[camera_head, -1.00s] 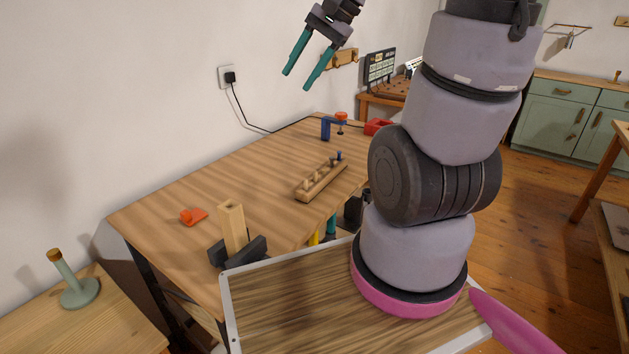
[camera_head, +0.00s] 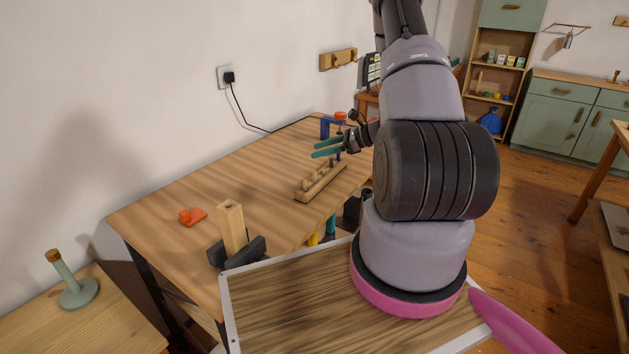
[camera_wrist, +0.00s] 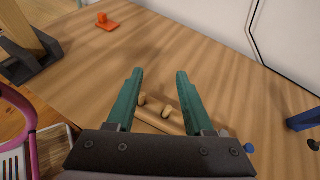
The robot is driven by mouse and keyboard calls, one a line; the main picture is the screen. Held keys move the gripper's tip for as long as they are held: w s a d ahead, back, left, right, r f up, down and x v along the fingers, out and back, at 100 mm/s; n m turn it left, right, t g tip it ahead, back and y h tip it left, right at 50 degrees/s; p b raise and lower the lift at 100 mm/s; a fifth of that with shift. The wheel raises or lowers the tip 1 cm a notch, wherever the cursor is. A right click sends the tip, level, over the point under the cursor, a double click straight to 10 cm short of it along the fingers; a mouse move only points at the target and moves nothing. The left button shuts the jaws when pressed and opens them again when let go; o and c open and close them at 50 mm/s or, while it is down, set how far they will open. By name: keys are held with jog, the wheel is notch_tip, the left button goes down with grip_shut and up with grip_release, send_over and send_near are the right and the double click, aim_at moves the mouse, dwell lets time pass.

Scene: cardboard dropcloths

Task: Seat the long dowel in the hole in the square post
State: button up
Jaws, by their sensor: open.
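The square post (camera_head: 232,228) is pale wood and stands upright in a dark base at the table's near edge. It also shows at the upper left of the wrist view (camera_wrist: 30,32). A wooden rack (camera_head: 312,190) lies on the table with several short pegs standing in it. It is partly hidden between my fingers in the wrist view (camera_wrist: 158,121). I cannot tell which peg is the long dowel. My gripper (camera_head: 314,149) has teal fingers, is open and empty, and is just above the rack. In the wrist view its fingertips (camera_wrist: 159,72) point past the rack across the table.
A small orange-red block (camera_head: 192,216) lies left on the table. A blue clamp (camera_head: 325,128) with an orange knob stands at the far end.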

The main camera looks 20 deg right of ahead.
aim_at(314, 179)
jog(key=d+f+m, duration=0.1)
jog(key=f, duration=0.2)
jog(key=d+f+m+t+h, duration=0.1)
jog(key=d+f, duration=0.1)
jog(key=d+f+m+t, duration=0.1)
jog(key=f, duration=0.2)
jog(key=shift+s+d+f, duration=0.15)
jog(key=shift+s+f, duration=0.1)
jog(key=shift+f, duration=0.1)
jog(key=shift+w+f, duration=0.15)
jog(key=shift+f, duration=0.1)
jog(key=a, duration=0.1)
jog(key=w+f, duration=0.1)
jog(key=w+a, duration=0.1)
jog(key=shift+w+a+f+h, duration=0.25)
jog(key=shift+a+h, duration=0.05)
jog(key=shift+a, duration=0.05)
jog(key=shift+w+r+x, duration=0.1)
jog(key=shift+x, duration=1.5)
jog(key=shift+w+r+x, duration=0.1)
jog(key=shift+x, duration=1.45)
jog(key=shift+c, duration=0.4)
grip_shut()
